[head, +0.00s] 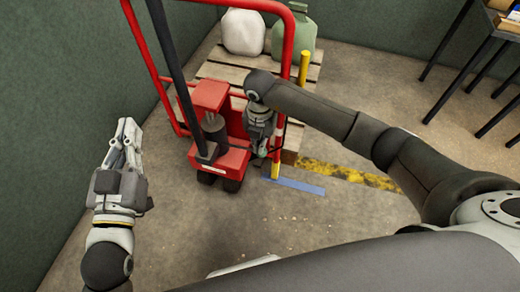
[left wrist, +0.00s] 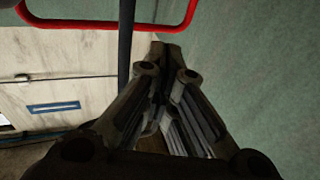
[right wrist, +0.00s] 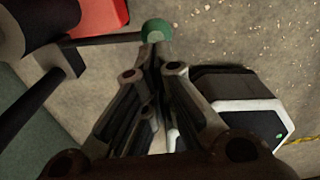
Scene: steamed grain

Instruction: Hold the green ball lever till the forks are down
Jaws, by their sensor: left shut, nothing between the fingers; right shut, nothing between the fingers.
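The red pallet stacker (head: 209,100) stands in the middle of the head view, its red frame rising beside a wooden pallet. The green ball (right wrist: 156,29) sits on the end of a dark lever rod (right wrist: 105,39) in the right wrist view; in the head view it is small, by the right fingertips. My right gripper (head: 262,152) is shut and empty, its tips right at the ball; I cannot tell whether they touch. My left gripper (head: 128,130) is shut and empty, left of the stacker and apart from it. The forks are hidden.
The pallet (head: 226,66) bears a white sack (head: 243,32) and a green container (head: 297,36). A yellow post (head: 276,166) stands close to my right gripper. A blue strip (head: 300,187) and yellow-black tape (head: 350,174) mark the floor. A green wall (head: 60,90) is at left.

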